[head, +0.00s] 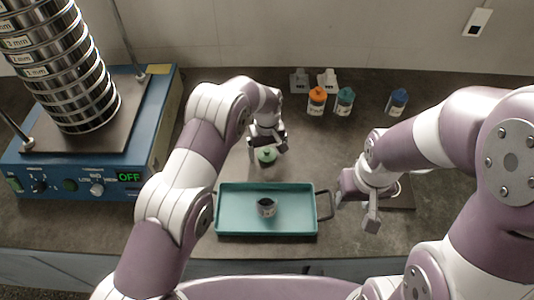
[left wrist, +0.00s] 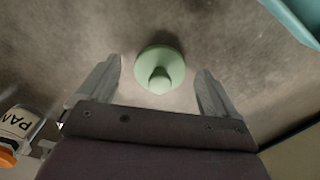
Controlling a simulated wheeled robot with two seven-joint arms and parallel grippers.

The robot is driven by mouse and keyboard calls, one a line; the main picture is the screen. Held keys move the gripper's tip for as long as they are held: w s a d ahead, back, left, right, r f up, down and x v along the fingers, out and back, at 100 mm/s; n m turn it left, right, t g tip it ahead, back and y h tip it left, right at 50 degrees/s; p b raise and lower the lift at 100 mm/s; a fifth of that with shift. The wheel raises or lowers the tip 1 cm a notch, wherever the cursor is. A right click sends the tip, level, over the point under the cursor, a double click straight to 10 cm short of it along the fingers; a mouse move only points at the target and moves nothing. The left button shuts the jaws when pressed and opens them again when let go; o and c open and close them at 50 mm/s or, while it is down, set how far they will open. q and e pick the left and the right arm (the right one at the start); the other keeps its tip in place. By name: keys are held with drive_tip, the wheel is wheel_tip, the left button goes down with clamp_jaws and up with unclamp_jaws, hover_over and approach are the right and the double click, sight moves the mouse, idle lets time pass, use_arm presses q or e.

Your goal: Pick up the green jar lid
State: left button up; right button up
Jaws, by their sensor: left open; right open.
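The green jar lid (head: 267,155) lies on the counter just behind the teal tray in the head view. In the left wrist view the lid (left wrist: 159,69) is a round pale green disc with a knob, lying between and slightly ahead of the fingertips. My left gripper (head: 268,145) is open above it, its fingers (left wrist: 158,75) apart on either side of the lid and not touching it. My right gripper (head: 355,207) is open and empty, to the right of the tray.
Orange (head: 317,99), green (head: 345,100) and blue (head: 397,101) capped bottles stand at the back. A blue sieve shaker (head: 155,150) with stacked sieves (head: 75,85) stands at the left, its display reading OFF.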

use_arm(q)
drive_tip(key=shift+w+a+f, duration=0.1)
drive_tip(key=shift+w, duration=0.05)
drive_tip(key=c, duration=1.1)
